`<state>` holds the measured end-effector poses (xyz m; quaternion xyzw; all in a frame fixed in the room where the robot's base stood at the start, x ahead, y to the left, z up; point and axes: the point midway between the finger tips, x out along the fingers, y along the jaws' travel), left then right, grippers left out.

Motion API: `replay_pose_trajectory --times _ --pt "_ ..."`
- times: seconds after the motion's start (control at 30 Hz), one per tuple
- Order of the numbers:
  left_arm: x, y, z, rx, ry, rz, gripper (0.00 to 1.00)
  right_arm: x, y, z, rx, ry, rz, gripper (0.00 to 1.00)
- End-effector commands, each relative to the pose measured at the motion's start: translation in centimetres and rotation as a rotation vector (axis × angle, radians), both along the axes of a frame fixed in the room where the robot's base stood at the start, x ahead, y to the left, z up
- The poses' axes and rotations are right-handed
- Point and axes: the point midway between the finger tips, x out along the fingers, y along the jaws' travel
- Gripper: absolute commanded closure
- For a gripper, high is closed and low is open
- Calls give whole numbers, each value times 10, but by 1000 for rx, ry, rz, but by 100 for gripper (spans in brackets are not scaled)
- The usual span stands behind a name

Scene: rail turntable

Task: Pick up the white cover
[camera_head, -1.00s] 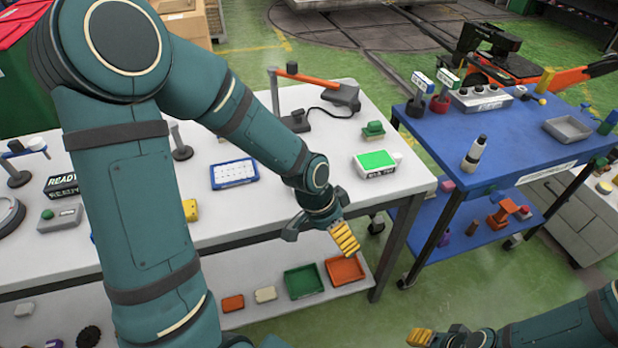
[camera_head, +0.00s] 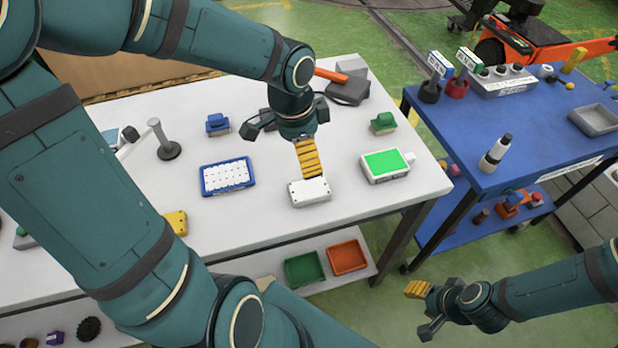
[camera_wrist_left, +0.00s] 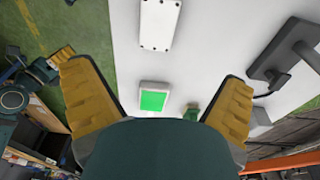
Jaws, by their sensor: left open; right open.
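The white cover (camera_head: 309,191) is a small flat white block with dark screw dots at its corners. It lies on the white table, left of the green-screen device. In the left wrist view the cover (camera_wrist_left: 160,22) shows at the top, ahead of the spread fingers. My left gripper (camera_head: 308,160) is open and empty over the table, with its yellow finger pad just behind the cover in the head view. I cannot tell whether it touches the cover. My right gripper (camera_head: 422,308) is open and empty, low at the right, away from the tables.
A green-screen device (camera_head: 386,165) and a green-handled block (camera_head: 383,123) stand right of the cover. A blue-framed panel (camera_head: 227,176) lies to its left. Behind is a dark base with an orange handle (camera_head: 347,90). A blue cart (camera_head: 470,170) stands at right.

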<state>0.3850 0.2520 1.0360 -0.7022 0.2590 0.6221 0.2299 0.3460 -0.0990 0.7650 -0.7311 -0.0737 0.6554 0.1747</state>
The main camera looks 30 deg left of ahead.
Motion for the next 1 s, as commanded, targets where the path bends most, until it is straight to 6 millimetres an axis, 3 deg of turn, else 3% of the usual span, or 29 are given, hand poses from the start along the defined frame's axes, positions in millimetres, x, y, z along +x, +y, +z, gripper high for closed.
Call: replay_pose_trajectory --times 0.4,0.67,1.0 --pt "5 -6 -72 -2 4 0 1 1 -1 -27 -1 -3 1 53" --pt "6 -7 -89 -2 3 1 1 3 -1 -33 -1 -7 1 53" --pt "6 -10 -134 -2 3 -1 1 7 -1 -55 -4 -17 -2 53"
